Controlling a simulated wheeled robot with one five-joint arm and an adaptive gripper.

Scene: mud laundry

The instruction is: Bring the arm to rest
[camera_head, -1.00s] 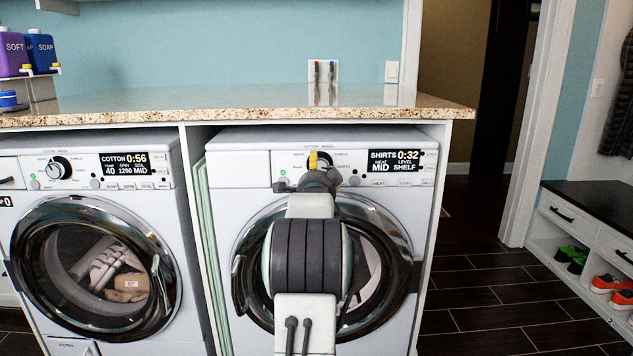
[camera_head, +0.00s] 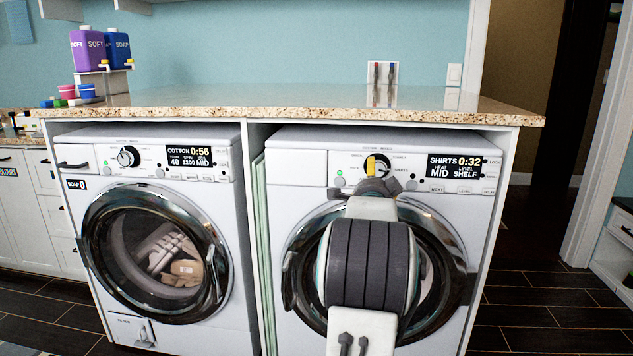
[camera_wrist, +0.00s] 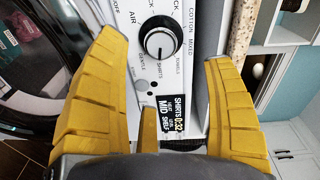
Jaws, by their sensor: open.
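My arm reaches up in front of the right machine (camera_head: 300,165), whose display reads SHIRTS 0:32, MID, SHELF. My gripper (camera_head: 371,165) is at the height of its control panel, near the dial, and partly hides the round door below. In the wrist view my gripper (camera_wrist: 165,75) has its yellow fingers spread wide and empty. The black-and-silver dial (camera_wrist: 162,38) shows between and beyond the fingertips, with a gap around it. I cannot tell the exact distance from fingers to panel.
The left machine (camera_head: 225,290) shows COTTON 0:56, with laundry behind its door. A granite counter (camera_head: 300,113) runs above both machines. Purple and blue bottles (camera_head: 103,48) stand at the left. Dark floor (camera_head: 530,310) is open at the right.

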